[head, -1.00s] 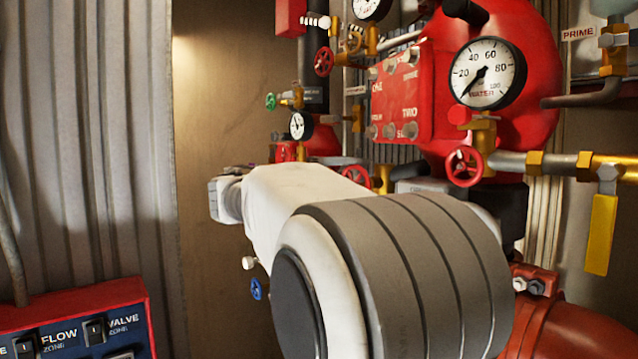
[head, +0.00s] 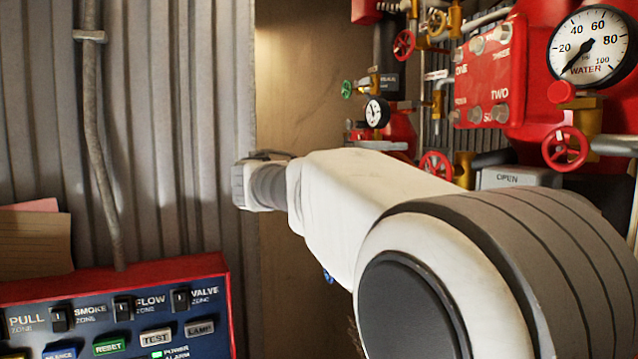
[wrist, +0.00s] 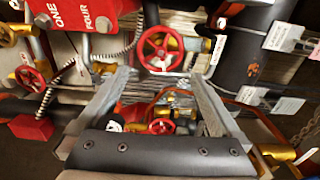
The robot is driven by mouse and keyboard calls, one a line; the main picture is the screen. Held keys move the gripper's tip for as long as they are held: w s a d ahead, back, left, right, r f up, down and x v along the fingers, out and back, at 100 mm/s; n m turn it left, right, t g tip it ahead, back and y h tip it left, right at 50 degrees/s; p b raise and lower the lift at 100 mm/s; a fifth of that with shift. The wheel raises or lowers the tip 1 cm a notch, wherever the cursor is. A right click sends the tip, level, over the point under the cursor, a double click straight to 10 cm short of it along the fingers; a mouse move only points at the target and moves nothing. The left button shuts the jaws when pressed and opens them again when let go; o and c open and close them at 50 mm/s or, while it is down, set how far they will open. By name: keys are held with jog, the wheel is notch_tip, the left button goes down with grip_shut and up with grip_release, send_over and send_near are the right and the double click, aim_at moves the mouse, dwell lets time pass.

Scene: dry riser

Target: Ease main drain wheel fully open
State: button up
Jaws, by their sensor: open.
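Several red handwheels are in view, and I cannot tell which is the main drain wheel. In the head view, one red wheel (head: 565,148) sits under the water gauge, a second red wheel (head: 436,165) shows just above my arm, and a third (head: 404,44) is higher up. In the wrist view, my gripper (wrist: 158,76) is open and empty. A spoked red wheel (wrist: 160,50) is just beyond its fingertips, and a smaller red wheel (wrist: 162,127) shows between the fingers. In the head view my arm hides part of the pipework, and the fingers are not clear.
A water gauge (head: 590,45) and a red labelled plate (head: 490,75) are at the upper right. A control panel (head: 115,310) with switches is at the lower left. Corrugated wall (head: 180,120) stands behind. Tags and pipes crowd the wrist view.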

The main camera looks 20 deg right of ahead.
jog(key=a, duration=0.9)
jog(key=shift+s+b, duration=0.3)
jog(key=shift+s, duration=0.05)
jog(key=shift+f, duration=0.1)
jog(key=s+d+f+n+t+y, duration=0.1)
jog(key=s+f+y, duration=0.35)
jog(key=f, duration=0.35)
jog(key=s+d+f+n+y, duration=0.1)
jog(key=s+f+y, duration=0.3)
jog(key=s+f, duration=0.3)
jog(key=s+a+f+m+t+y, duration=0.1)
jog(key=s+a+f+y, duration=0.3)
jog(key=f, duration=0.3)
jog(key=s+a+f+m+t+y, duration=0.2)
jog(key=s+a+f+y, duration=0.1)
jog(key=a+f+y, duration=0.2)
notch_tip(320, 180, down, 3)
jog(key=shift+s+a, duration=0.35)
jog(key=shift+a, duration=0.8)
